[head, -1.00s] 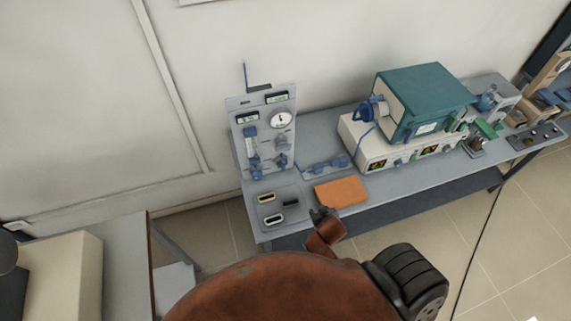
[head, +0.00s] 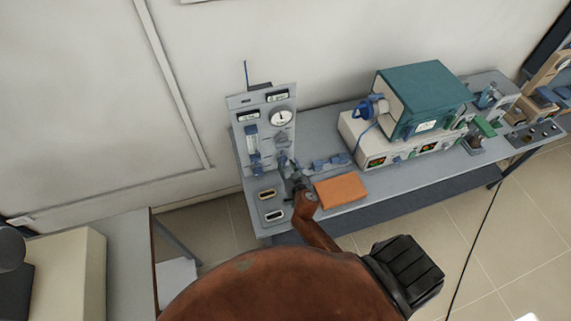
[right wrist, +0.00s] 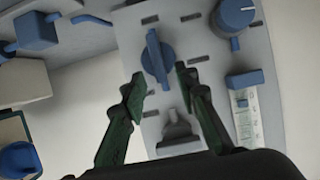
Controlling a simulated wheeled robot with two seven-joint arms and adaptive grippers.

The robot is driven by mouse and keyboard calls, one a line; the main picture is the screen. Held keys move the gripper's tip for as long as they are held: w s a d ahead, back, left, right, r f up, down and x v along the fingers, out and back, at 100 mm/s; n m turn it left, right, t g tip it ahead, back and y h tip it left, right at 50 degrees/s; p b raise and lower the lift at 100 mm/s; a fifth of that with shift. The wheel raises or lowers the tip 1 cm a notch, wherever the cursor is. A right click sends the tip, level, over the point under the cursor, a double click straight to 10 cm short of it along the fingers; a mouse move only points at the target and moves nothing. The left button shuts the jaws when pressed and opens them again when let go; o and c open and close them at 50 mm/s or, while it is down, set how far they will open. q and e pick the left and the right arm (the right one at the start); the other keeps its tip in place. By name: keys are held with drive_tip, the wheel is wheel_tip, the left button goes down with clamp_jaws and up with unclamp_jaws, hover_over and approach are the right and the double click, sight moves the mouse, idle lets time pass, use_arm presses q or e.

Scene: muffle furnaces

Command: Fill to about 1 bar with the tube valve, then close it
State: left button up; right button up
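The upright grey gas panel (head: 265,95) stands at the left end of the bench. It carries a round gauge (head: 282,117), too small to read. In the right wrist view a valve with a flat blue handle (right wrist: 157,55) is on the panel. My right gripper (head: 290,168) is in front of the panel's lower part. In the right wrist view its fingers (right wrist: 160,76) are open on either side of the handle's near end, with gaps beside it. I cannot tell how deep they reach. My left gripper is not in view.
A blue knob (right wrist: 236,14) and a flowmeter (right wrist: 246,112) are beside the valve. A grey fitting (right wrist: 176,132) shows between my fingers. An orange pad (head: 341,190) lies right of my gripper. A teal furnace (head: 424,97) stands further right. Blue fittings (head: 330,162) lie near the panel.

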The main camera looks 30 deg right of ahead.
sight(283, 162)
drive_tip(key=shift+x, duration=1.2)
drive_tip(key=shift+c, duration=0.6)
clamp_jaws()
